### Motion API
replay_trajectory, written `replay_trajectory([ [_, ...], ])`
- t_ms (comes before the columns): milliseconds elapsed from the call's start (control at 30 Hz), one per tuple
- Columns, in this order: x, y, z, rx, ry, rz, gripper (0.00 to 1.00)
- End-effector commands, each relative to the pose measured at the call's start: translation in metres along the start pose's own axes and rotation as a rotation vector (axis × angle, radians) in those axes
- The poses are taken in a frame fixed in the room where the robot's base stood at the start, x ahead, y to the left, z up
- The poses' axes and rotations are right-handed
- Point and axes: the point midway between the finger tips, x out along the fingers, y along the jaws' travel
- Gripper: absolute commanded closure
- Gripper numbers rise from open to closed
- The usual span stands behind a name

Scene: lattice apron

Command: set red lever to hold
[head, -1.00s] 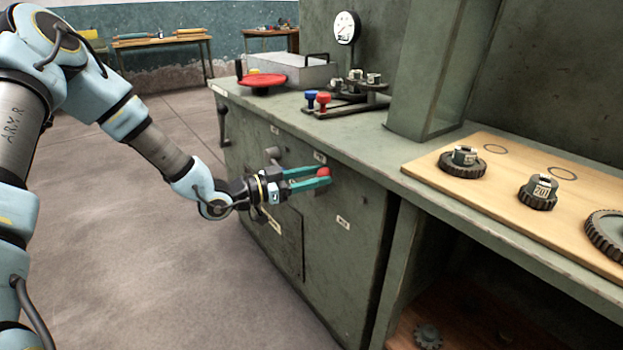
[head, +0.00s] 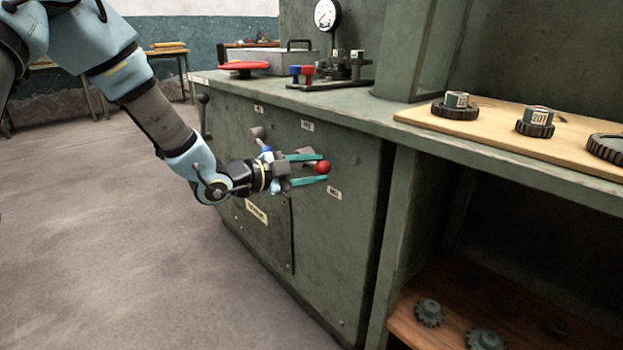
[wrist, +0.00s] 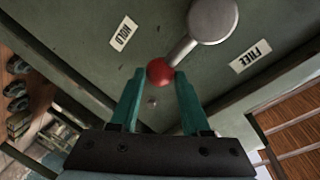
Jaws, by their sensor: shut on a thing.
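The red lever has a round red knob (head: 323,167) on a grey arm, mounted on the front of the green cabinet. In the wrist view the knob (wrist: 160,71) sits between the fingertips, and the arm runs up and right to a round grey pivot. The HOLD label (wrist: 124,33) is left of the lever and the FREE label (wrist: 250,56) is right of it. The lever points between the two, somewhat nearer HOLD. My gripper (head: 322,170) is shut on the red knob, one finger on either side. It also shows in the wrist view (wrist: 160,78).
A second lever with a blue knob (head: 266,150) is close behind my gripper on the cabinet front. The worktop (head: 350,112) overhangs above, carrying a red handwheel (head: 246,66) and a wooden board (head: 480,130) with gears. The floor (head: 110,230) on the left is clear.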

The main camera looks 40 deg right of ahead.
Motion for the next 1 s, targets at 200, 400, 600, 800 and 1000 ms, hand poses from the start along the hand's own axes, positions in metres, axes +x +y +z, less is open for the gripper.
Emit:
replay_trajectory([
  [200, 0.003, 0.019, 0.013, 0.178, -0.035, 0.003, 1.0],
  [400, 0.004, 0.024, 0.019, 0.297, -0.059, 0.003, 1.0],
  [600, 0.004, 0.026, 0.022, 0.367, -0.074, 0.005, 1.0],
  [800, 0.004, 0.026, 0.023, 0.397, -0.081, 0.006, 1.0],
  [1000, 0.004, 0.025, 0.023, 0.402, -0.082, 0.007, 1.0],
])
